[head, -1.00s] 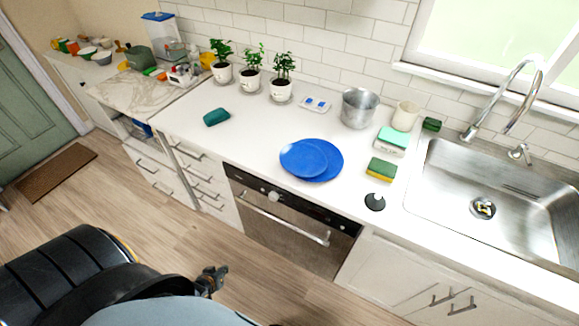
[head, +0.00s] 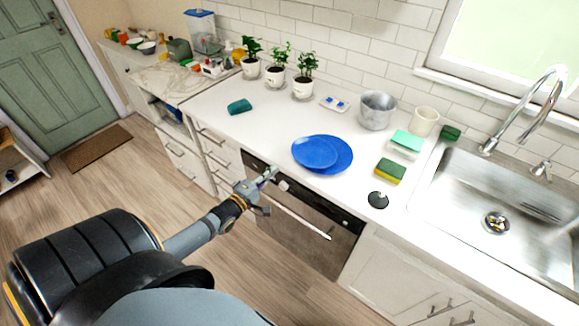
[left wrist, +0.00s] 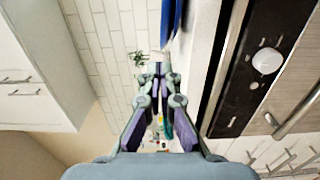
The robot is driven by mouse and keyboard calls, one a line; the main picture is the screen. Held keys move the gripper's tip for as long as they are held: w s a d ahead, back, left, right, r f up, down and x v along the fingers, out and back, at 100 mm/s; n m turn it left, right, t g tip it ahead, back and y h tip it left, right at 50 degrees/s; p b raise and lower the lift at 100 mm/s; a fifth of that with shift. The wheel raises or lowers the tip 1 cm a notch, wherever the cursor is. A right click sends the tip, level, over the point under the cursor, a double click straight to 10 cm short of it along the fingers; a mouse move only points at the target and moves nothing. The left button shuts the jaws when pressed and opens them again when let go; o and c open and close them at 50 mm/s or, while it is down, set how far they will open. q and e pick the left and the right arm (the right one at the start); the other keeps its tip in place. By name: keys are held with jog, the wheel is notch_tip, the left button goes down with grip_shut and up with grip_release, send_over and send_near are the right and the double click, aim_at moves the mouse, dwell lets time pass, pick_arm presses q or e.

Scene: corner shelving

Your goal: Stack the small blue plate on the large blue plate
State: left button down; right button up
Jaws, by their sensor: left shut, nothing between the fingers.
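The small blue plate (head: 314,151) lies partly over the large blue plate (head: 343,163) near the counter's front edge. It is off-centre to the left, with the large plate's right side showing beyond it. A blue plate edge (left wrist: 166,20) shows at the top of the left wrist view; I cannot tell which plate. My left gripper (head: 271,173) is shut and empty, in front of the oven's top edge, left of and nearer than the plates. Its fingers also show in the left wrist view (left wrist: 158,70). My right gripper is not in view.
A green-and-yellow sponge (head: 390,171) and a black round item (head: 378,200) lie right of the plates. A metal pot (head: 376,111) and a white cup (head: 425,121) stand behind. The sink (head: 490,195) is at right. Counter left of the plates is mostly clear.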

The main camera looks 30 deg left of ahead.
pick_arm(q)
jog(key=w, duration=0.1)
jog(key=w+d, duration=0.1)
jog(key=w, duration=0.1)
jog(key=w+d, duration=0.1)
jog(key=w, duration=0.1)
jog(key=shift+w+f, duration=0.1)
jog(key=shift+w, duration=0.15)
jog(key=shift+w+d, duration=0.35)
jog(key=shift+d, duration=0.3)
jog(key=shift+a, duration=0.1)
